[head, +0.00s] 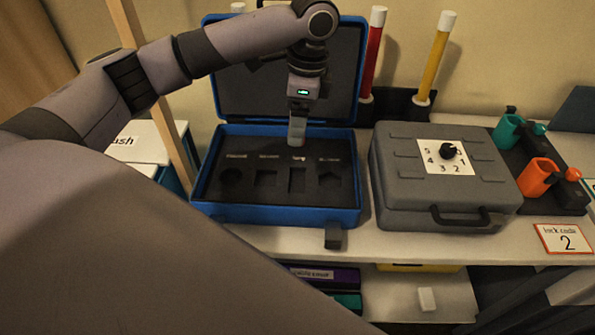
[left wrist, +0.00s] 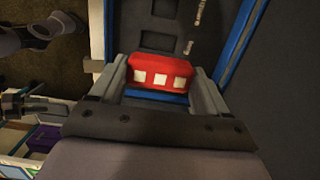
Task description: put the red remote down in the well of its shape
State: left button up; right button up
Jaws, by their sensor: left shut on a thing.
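My left gripper (head: 297,138) points down over the open blue case (head: 275,214), near the back of its dark foam insert. In the left wrist view the gripper (left wrist: 165,85) is shut on the red remote (left wrist: 160,70), which has a row of pale square buttons facing the camera. The remote is mostly hidden behind the fingers in the head view. The insert has a round well (head: 231,177), a squarish well (head: 266,178), a tall rectangular well (head: 297,180) and a star-like well (head: 329,178). The rectangular well lies just in front of the gripper. My right gripper is not clearly seen.
The case lid (head: 235,75) stands open behind the gripper. A grey closed case with a dial (head: 445,190) stands right of the blue case. Red (head: 371,60) and yellow (head: 436,62) tubes stand behind. A card reading 2 (head: 564,239) is at right.

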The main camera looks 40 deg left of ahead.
pick_arm(q)
send_near(296, 185)
jog(key=f, duration=0.2)
jog(key=a+f, duration=0.1)
jog(key=f, duration=0.2)
jog(key=shift+f, duration=0.1)
jog(key=shift+s+f, duration=0.25)
jog(key=shift+f, duration=0.35)
jog(key=o, duration=1.1)
jog(key=shift+d+f, duration=0.1)
jog(key=shift+f, duration=0.05)
jog(key=shift+d, duration=0.1)
jog(key=shift+w+r, duration=0.1)
jog(key=shift+r, duration=0.5)
jog(key=r, duration=0.8)
jog(key=w+d+r, duration=0.1)
jog(key=r, duration=0.3)
jog(key=shift+r, duration=0.15)
